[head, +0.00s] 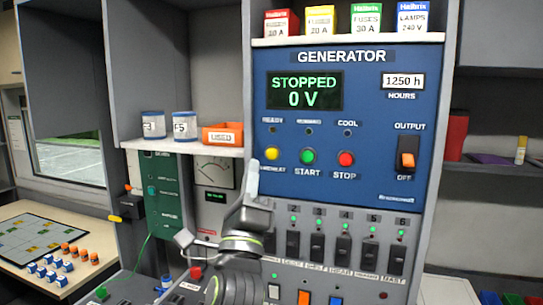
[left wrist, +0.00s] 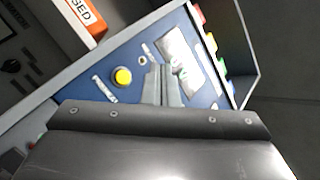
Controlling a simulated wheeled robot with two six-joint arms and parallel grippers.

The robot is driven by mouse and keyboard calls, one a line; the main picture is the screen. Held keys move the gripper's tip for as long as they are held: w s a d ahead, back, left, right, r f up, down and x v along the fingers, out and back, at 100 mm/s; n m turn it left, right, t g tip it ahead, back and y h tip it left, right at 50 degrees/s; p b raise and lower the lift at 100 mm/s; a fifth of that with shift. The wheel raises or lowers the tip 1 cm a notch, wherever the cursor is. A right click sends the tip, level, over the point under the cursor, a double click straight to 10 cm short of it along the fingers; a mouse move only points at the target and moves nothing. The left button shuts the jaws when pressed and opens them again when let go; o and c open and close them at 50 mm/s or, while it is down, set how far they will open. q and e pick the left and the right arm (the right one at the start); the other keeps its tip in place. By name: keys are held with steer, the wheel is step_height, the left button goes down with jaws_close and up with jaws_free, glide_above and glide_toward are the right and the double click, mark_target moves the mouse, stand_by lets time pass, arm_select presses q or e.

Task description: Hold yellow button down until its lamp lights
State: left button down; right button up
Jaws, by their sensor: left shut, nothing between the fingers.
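The yellow button (head: 272,154) is at the left of the blue generator panel (head: 330,185), left of the green START and red STOP buttons. It also shows in the left wrist view (left wrist: 123,76). The lamp above it (head: 272,130), under a READY label, looks dark. My left gripper (head: 253,170) is shut and empty, its fingertips just left of and below the button in the head view. In the left wrist view the fingers (left wrist: 162,84) lie to the right of the button, seemingly not touching it. My right gripper is not in view.
The panel display (head: 304,91) reads STOPPED, 0 V. An orange OUTPUT switch (head: 407,152) is at the right. A row of black switches (head: 345,248) lies below the panel.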

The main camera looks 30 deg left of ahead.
mark_target(272, 154)
arm_select(q)
steer(key=shift+w+a+b, duration=0.35)
steer(key=shift+w+b, duration=0.15)
steer(key=shift+w, duration=0.8)
steer(key=shift+w+a+b, duration=0.3)
steer(key=shift+w+b, duration=0.25)
steer(key=shift+w, duration=0.8)
steer(key=shift+w+a+b, duration=0.35)
steer(key=shift+w+b, duration=0.15)
steer(key=shift+w, duration=0.8)
steer(key=shift+w, duration=0.1)
steer(key=shift+w+a, duration=0.1)
steer(key=shift+w, duration=0.25)
steer(key=shift+w+a, duration=0.1)
steer(key=shift+w, duration=0.25)
stand_by(3.3)
